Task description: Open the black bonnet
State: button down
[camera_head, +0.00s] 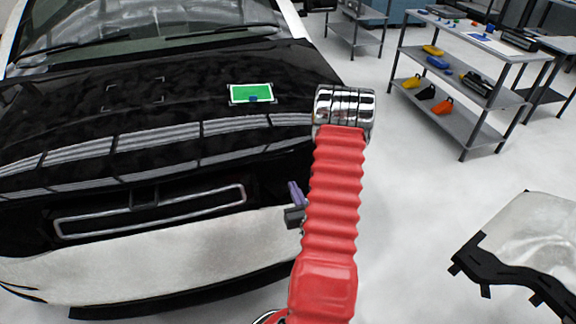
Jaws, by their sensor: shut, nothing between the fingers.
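The black bonnet (190,85) of a car fills the left of the view and lies down, looking closed. Its glossy front edge sits above a dark slot with a light rim (150,211) in the car's front. My gripper (293,204) is a small purple and dark part showing at the left of my red arm, in front of the car's right front corner. It is shut and holds nothing. Most of it is hidden behind the arm, and I cannot tell whether it touches the car.
A green and white card (252,93) lies on the bonnet. The pale bumper (150,262) runs below. A grey shelf cart (455,108) with tools stands at the back right. A pale panel with black edging (530,245) is at the right. Floor between is clear.

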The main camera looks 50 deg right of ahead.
jog(key=w+d+r, duration=0.3)
jog(key=w+d, duration=0.2)
jog(key=w, duration=0.2)
jog(key=shift+w, duration=0.15)
dwell(0.8)
jog(key=shift+d, duration=0.1)
